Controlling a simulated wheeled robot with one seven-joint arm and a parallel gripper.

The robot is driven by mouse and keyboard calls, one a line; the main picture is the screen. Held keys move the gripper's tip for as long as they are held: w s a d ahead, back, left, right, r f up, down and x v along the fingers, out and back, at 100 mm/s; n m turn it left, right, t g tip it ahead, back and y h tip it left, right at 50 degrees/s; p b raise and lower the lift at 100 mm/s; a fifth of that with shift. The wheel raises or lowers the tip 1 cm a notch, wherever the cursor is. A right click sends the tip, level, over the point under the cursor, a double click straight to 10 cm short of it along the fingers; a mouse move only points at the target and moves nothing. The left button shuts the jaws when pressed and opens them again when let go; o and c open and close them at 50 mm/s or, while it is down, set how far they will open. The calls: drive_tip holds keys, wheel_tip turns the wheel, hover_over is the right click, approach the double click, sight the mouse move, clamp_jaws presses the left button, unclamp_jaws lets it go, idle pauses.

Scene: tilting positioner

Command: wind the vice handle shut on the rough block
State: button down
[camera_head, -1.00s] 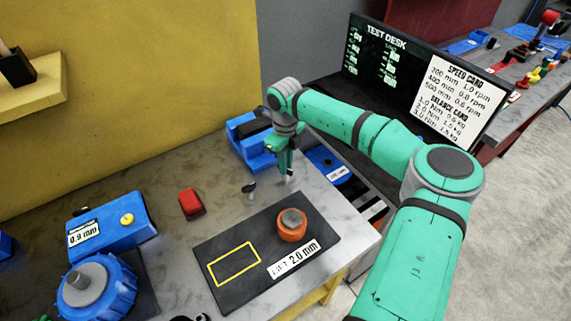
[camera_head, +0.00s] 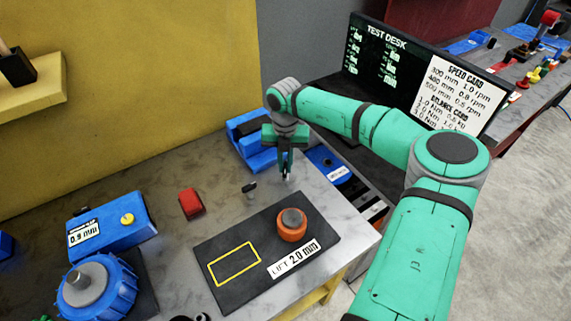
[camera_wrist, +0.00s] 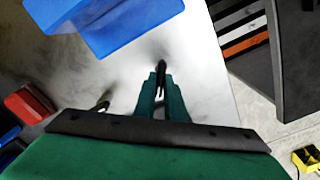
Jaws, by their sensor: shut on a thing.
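The blue vice (camera_head: 250,158) stands at the back of the grey bench against the yellow wall, with a dark block (camera_head: 252,127) between its raised parts. Part of the blue vice also shows at the top of the wrist view (camera_wrist: 112,22). My gripper (camera_head: 286,176) points down just to the right of the vice's front. In the wrist view its fingers (camera_wrist: 161,92) are shut on a slim dark upright piece (camera_wrist: 161,68), seemingly the vice handle. How the handle joins the vice is hidden.
A small black knob (camera_head: 249,187) stands left of my gripper. A red block (camera_head: 191,204) lies further left. A dark mat (camera_head: 225,292) with an orange cylinder (camera_head: 292,232) is in front. The bench's right edge is close to my gripper.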

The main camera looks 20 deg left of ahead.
sight(285, 167)
drive_tip(key=m, duration=0.5)
drive_tip(key=shift+w+a+r, duration=0.1)
drive_tip(key=shift+a, duration=0.05)
drive_tip(key=shift+m, duration=0.3)
idle(0.3)
drive_tip(key=c, duration=1.8)
unclamp_jaws()
wheel_tip(285, 167, up, 11)
drive_tip(key=shift+f, duration=0.15)
